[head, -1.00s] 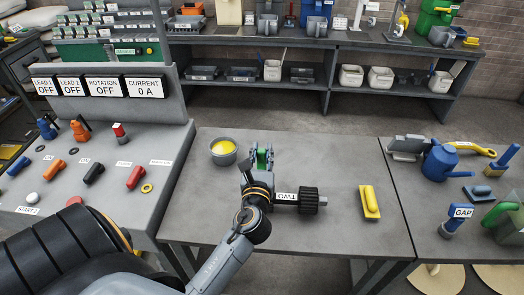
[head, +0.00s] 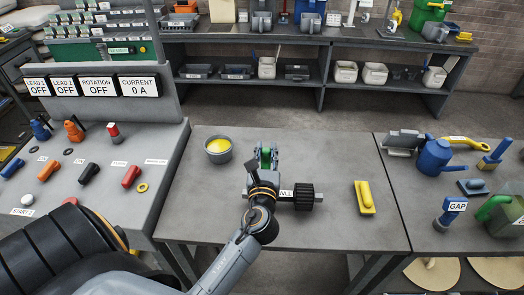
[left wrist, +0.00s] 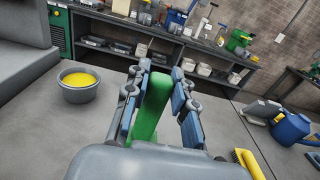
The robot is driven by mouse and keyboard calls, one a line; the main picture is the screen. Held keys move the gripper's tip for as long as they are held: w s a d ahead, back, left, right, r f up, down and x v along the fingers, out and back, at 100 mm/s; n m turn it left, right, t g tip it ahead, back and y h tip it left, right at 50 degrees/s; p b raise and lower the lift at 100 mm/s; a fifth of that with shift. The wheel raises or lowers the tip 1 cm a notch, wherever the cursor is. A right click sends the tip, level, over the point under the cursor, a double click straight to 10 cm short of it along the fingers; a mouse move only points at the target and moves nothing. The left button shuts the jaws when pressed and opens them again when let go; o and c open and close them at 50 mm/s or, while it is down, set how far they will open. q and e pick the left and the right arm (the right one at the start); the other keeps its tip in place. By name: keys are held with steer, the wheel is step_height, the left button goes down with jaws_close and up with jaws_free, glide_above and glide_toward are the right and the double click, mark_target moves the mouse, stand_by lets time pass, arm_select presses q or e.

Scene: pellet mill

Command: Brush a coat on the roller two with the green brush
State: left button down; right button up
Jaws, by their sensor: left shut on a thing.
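My left gripper (head: 266,160) is shut on the green brush (left wrist: 150,108), whose upright green part shows between the fingers in the left wrist view (left wrist: 160,105). The brush's lower end is hidden by the gripper. Roller two (head: 303,197), a black ridged cylinder with a grey shaft and a white "TWO" label, lies on the middle table, just right of my gripper and partly behind my wrist. A grey pot of yellow stuff (head: 218,151) stands left of the gripper; it also shows in the left wrist view (left wrist: 79,87). My right gripper is not in view.
A yellow brush (head: 364,197) lies on the right of the middle table (head: 330,155). A control bench (head: 110,205) with levers borders the left. The right table holds a blue can (head: 435,158) and a "GAP" tool (head: 450,212). The table is clear behind the roller.

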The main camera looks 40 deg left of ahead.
arm_select(q)
steer(key=shift+s, duration=0.1)
steer(key=shift+s+d, duration=0.15)
steer(key=shift+s, duration=0.2)
stand_by(0.4)
steer(key=shift+s+a+p, duration=0.3)
steer(key=shift+a, duration=0.2)
steer(key=shift+s+a+p, duration=0.25)
steer(key=shift+s+a, duration=0.05)
steer(key=shift+a, duration=0.2)
steer(key=shift+w+d, duration=0.1)
steer(key=shift+w+d, duration=0.3)
steer(key=shift+d, duration=0.25)
steer(key=shift+w+d, duration=0.3)
steer(key=shift+d, duration=0.2)
steer(key=shift+a, duration=0.1)
